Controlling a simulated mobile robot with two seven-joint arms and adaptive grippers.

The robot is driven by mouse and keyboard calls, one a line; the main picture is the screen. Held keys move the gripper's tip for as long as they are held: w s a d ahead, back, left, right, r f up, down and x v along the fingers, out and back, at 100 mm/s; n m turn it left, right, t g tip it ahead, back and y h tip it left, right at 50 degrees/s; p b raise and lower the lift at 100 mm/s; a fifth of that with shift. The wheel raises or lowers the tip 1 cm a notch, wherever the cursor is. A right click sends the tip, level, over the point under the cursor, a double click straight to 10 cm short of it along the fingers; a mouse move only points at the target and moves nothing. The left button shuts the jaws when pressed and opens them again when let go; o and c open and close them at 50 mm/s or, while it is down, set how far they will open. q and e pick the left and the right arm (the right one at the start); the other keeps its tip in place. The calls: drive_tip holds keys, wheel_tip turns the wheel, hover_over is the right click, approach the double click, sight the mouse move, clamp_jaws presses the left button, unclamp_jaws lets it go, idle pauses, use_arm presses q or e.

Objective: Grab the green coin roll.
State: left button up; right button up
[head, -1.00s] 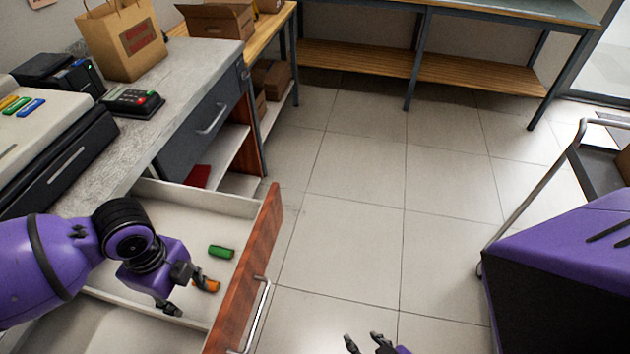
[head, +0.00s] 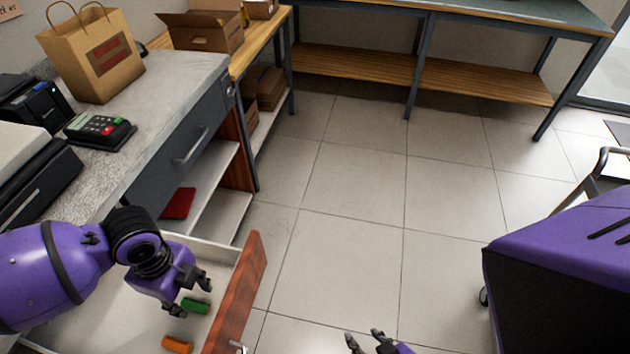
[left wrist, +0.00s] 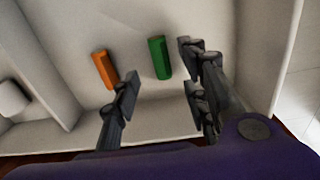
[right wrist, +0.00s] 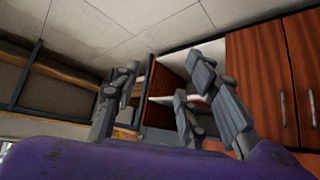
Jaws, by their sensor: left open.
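The green coin roll (head: 195,305) lies in the open drawer (head: 95,300), near its wooden front. In the left wrist view the green coin roll (left wrist: 159,58) lies on the drawer floor, beyond and between the open fingers. My left gripper (head: 191,296) is open and empty above the drawer, close to the green roll; contact does not show. An orange coin roll (head: 177,344) lies in the same drawer, nearer to me, and also shows in the left wrist view (left wrist: 105,69). My right gripper (head: 364,340) is open and empty over the floor, away from the drawer.
The drawer's wooden front (head: 236,290) stands right of the rolls. A counter (head: 150,130) above holds a card terminal (head: 100,131) and a paper bag (head: 95,55). A cart (head: 590,180) stands at the right. The tiled floor between is clear.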

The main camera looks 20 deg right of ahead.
sight(195, 305)
use_arm(q)
wheel_tip(195, 305, down, 5)
drive_tip(key=shift+d, duration=0.1)
drive_tip(key=shift+c, duration=0.8)
drive_tip(key=c, duration=0.3)
clamp_jaws()
use_arm(e)
drive_tip(key=shift+s+d+f, duration=0.15)
drive_tip(key=shift+s, duration=0.45)
drive_tip(key=shift+s+d+f, duration=0.1)
drive_tip(key=shift+s+f, duration=0.05)
drive_tip(key=shift+s, duration=0.45)
